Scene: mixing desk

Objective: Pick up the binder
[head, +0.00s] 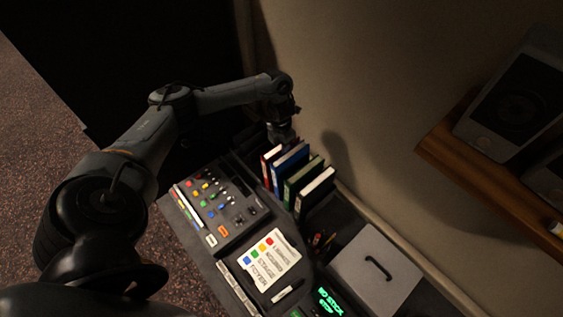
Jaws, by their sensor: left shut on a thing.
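Several binders stand upright in a row against the wall: a red binder (267,168), a blue binder (289,161), a green binder (303,177) and a black-covered binder (315,191) with white pages. My left gripper (282,138) reaches down to the far upper end of the red and blue binders. It is shut on a binder there. Its fingertips are small and dark, so I cannot tell for sure which of the two it holds, or whether that binder is lifted. My right gripper is out of view.
A mixing console (214,203) with coloured knobs lies in front of the binders. A white labelled card (264,259), a marker (288,290), a green-lit display (335,302) and a grey lidded box (375,271) lie nearer. A wooden shelf (480,185) with speakers juts out at right.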

